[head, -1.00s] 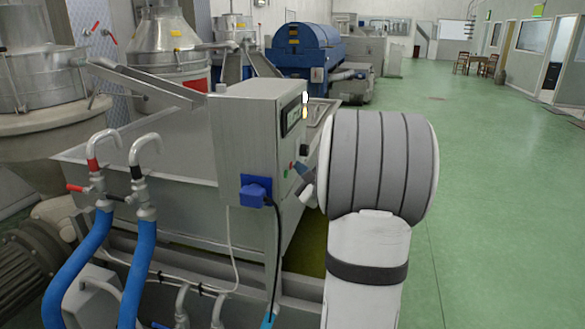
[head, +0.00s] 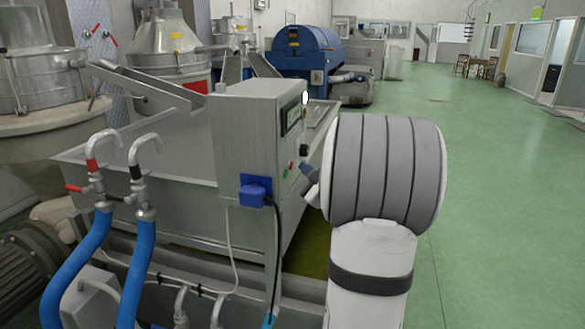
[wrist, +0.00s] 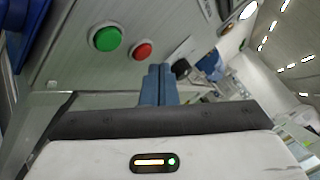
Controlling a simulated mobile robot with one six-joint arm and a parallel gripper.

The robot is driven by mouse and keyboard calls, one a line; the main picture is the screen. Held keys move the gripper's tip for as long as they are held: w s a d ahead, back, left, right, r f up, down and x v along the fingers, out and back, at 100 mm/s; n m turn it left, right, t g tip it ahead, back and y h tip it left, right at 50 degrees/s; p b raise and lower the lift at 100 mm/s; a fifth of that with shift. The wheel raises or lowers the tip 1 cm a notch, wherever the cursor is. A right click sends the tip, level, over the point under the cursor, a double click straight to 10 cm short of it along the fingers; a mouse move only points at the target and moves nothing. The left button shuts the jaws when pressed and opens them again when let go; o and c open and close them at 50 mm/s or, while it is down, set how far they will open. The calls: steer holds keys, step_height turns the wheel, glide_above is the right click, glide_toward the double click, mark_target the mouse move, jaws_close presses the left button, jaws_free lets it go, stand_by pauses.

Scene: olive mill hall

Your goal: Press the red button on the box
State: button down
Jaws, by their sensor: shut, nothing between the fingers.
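The grey metal control box (head: 240,140) stands at the edge of the steel trough. Its red button (head: 291,165) shows small on the narrow side panel, just above the green button (head: 285,173). In the wrist view the red button (wrist: 142,50) is plain, with the green button (wrist: 106,38) to its left. My gripper (head: 304,167) is beside this panel, to the right of the buttons. Its blue fingers (wrist: 159,72) are shut with nothing between them. In the wrist view their tips lie just below and right of the red button, apparently a little off the panel.
A blue plug (head: 256,190) with a dark cable sticks out of the box's front. A black knob (head: 304,151) sits above the buttons and a round white lamp (head: 306,98) near the top. Green floor (head: 500,200) is clear to the right.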

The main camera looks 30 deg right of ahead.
steer(key=s+d+b, duration=0.1)
steer(key=s+d, duration=0.2)
steer(key=shift+s+d, duration=0.15)
steer(key=shift+s, duration=0.25)
stand_by(1.0)
